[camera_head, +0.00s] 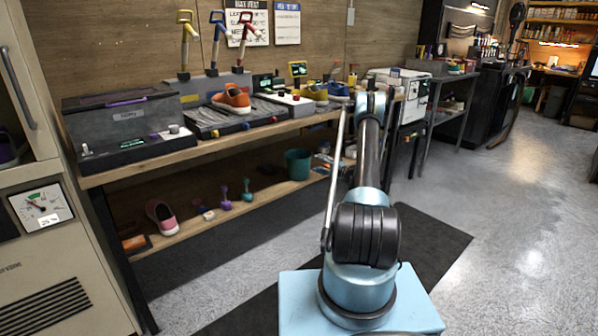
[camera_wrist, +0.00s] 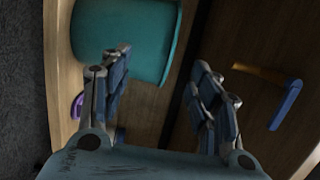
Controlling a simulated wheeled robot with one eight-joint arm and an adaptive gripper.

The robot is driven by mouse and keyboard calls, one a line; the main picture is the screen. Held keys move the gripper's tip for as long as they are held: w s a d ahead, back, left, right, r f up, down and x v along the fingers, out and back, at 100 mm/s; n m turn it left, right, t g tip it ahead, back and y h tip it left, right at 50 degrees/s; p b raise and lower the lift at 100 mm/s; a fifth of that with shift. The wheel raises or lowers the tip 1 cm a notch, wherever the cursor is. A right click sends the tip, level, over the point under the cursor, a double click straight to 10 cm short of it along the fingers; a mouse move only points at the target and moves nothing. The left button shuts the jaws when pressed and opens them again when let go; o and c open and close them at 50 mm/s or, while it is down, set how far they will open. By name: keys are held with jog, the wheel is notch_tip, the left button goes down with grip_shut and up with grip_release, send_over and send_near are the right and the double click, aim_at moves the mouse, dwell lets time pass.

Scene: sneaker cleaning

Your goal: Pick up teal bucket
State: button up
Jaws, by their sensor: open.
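The teal bucket (camera_head: 298,164) stands on the lower wooden shelf of the workbench, left of my arm in the head view. In the wrist view the bucket (camera_wrist: 130,30) fills the upper left, cut off by the top edge. My gripper (camera_wrist: 160,72) is open with nothing between its fingers. Its left finger overlaps the bucket's lower part in the picture, and its right finger lies to the right of the bucket. I cannot tell whether either finger touches it. In the head view my gripper is hidden behind my arm.
The lower shelf (camera_head: 262,196) also holds a pink shoe (camera_head: 162,217), a purple brush (camera_head: 225,198) and a teal brush (camera_head: 247,190). The workbench top (camera_head: 200,148) overhangs it. A blue-and-orange item (camera_wrist: 285,105) lies right of my gripper. Open floor (camera_head: 510,200) is at the right.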

aim_at(308, 161)
jog(key=x, duration=0.5)
jog(key=shift+f, duration=0.25)
jog(key=shift+s, duration=0.15)
grip_shut()
